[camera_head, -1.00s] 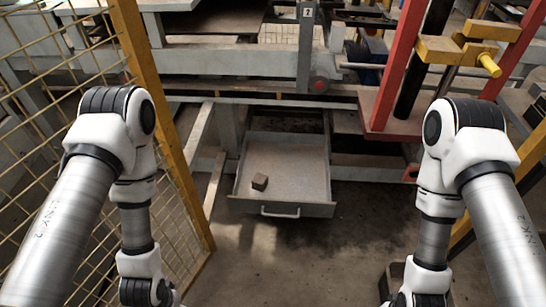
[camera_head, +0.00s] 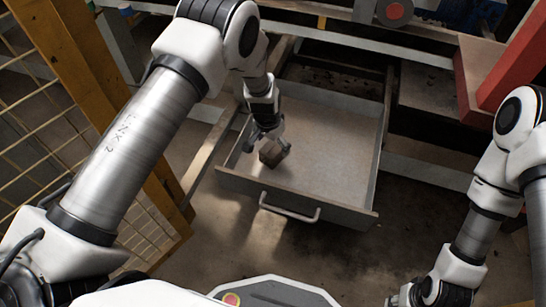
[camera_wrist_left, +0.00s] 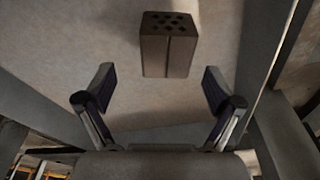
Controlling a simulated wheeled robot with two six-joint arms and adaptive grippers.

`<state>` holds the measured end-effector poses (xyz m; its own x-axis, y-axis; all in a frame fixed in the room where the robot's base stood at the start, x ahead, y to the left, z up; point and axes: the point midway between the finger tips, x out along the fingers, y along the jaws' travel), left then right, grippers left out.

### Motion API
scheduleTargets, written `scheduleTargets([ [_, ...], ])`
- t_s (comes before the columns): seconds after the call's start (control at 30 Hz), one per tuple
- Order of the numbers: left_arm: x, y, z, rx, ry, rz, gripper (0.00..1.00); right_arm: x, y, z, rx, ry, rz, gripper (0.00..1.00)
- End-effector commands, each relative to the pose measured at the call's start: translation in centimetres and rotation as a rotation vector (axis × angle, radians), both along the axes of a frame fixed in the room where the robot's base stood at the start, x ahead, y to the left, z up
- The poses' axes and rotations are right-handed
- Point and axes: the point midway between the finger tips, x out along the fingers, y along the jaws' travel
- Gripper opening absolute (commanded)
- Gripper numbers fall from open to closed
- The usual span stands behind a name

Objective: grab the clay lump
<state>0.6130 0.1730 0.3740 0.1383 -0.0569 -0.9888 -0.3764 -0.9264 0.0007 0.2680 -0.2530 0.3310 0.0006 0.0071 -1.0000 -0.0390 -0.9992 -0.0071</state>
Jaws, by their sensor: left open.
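The clay lump (camera_head: 274,157) is a small brown block in the open drawer, near its front left corner. In the left wrist view the lump (camera_wrist_left: 168,50) shows several dark holes in one face. My left gripper (camera_head: 265,137) reaches down into the drawer right by the lump and partly covers it in the head view. In the left wrist view the left gripper (camera_wrist_left: 158,90) has its two fingers spread wide and empty. The lump lies beyond the fingertips, a little right of centre.
The open drawer (camera_head: 335,130) has raised grey walls and a handle (camera_head: 290,208) at the front. Its floor right of the lump is bare. A yellow mesh fence (camera_head: 95,100) stands at the left. A red frame (camera_head: 515,70) stands at the right.

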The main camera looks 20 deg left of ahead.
Motion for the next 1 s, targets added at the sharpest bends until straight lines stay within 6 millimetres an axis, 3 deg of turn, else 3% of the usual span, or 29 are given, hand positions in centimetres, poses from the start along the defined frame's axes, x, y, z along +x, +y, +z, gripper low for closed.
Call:
scheduleTargets([
  [0.3,0.6,0.6,-5.3,0.0,0.0,0.002,0.92,0.0,0.0,-3.1,0.0,0.0,0.0,0.4],
  [0.53,0.7,0.6,-5.3,0.0,-0.001,0.002,0.92,0.0,0.0,-2.9,0.0,0.0,0.0,0.4],
  [0.57,0.7,0.6,-5.3,0.0,-0.001,0.002,0.85,0.0,0.0,-2.9,0.0,-0.001,0.0,0.4],
  [0.73,0.7,0.6,-5.3,0.0,-0.001,0.002,0.24,0.0,0.0,-2.9,0.0,0.0,0.0,0.4],
  [1.0,0.7,0.6,-5.3,0.001,0.0,0.003,0.21,0.0,0.0,-2.9,0.0,0.0,0.0,0.4],
])
